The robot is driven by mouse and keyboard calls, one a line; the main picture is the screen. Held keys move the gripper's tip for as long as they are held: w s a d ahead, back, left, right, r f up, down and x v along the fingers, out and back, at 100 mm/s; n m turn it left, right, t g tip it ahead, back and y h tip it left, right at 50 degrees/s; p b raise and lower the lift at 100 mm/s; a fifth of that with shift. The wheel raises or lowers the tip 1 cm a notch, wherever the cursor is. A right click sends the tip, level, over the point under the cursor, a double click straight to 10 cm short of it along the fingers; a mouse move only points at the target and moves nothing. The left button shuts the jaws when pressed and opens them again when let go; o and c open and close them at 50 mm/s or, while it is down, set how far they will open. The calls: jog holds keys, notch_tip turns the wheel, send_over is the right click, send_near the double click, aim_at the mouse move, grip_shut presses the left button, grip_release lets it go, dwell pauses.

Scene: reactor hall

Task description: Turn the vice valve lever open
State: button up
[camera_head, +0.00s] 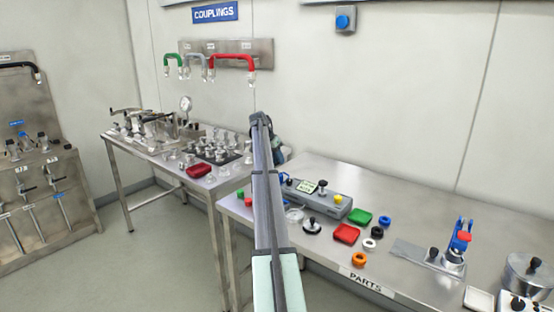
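On the right table stands a small metal fixture with an upright blue part (461,232) and a red piece on it, at the right of the view. It may be the vice valve with its lever, but it is too small to tell which part is the lever or how it is set. My arm reaches up through the middle of the picture. Its far end, with my gripper (266,128), is dark and small, well left of the blue fixture and apart from it. The fingers are hidden or too small to make out.
The parts table (420,215) bears a grey control box (318,196), red and green blocks, coloured rings, and a metal pot (527,272) at the right. The left table (122,148) holds metal fittings and a gauge. Coloured coupling hoses (232,58) hang on the wall.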

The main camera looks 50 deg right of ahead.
jog(key=shift+o, duration=1)
jog(key=shift+r, duration=0.15)
jog(key=v, duration=1.3)
jog(key=shift+a+r, duration=0.25)
jog(key=shift+w, duration=0.1)
